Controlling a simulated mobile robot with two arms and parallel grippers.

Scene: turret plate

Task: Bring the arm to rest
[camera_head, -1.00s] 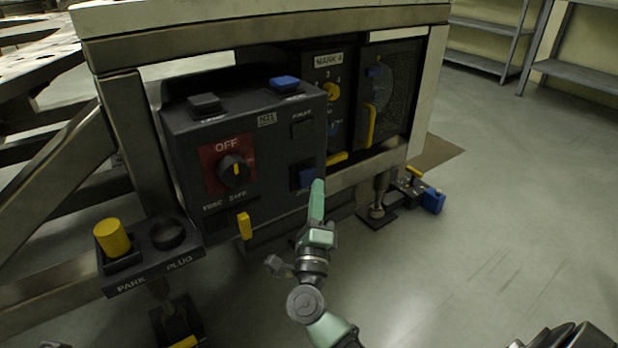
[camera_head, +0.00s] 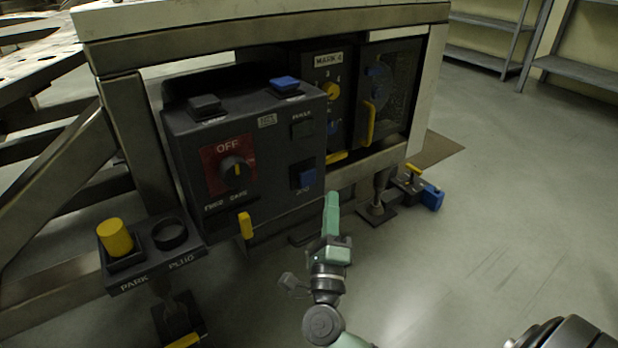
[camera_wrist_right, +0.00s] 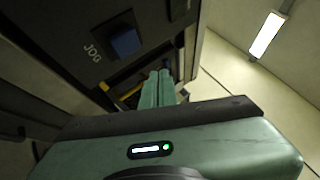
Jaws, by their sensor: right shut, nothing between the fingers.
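My right arm comes up from the bottom of the head view. Its green gripper (camera_head: 332,200) is shut and empty, with the fingers pointing up the picture, just right of the dark control box (camera_head: 280,135). The blue JOG button (camera_head: 303,174) on the box's front lies to the left of the fingertips, apart from them. In the right wrist view the two fingers (camera_wrist_right: 157,88) lie together, and the JOG button (camera_wrist_right: 126,42) shows above and to their left. My left gripper is not in view.
The box carries a red OFF plate with a dial (camera_head: 235,171). A yellow plug (camera_head: 115,237) stands on the park shelf (camera_head: 150,271) at lower left. A bench leg with a foot (camera_head: 378,210) and a blue-and-yellow clamp (camera_head: 430,197) stand at right. Open floor (camera_head: 500,220) lies further right.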

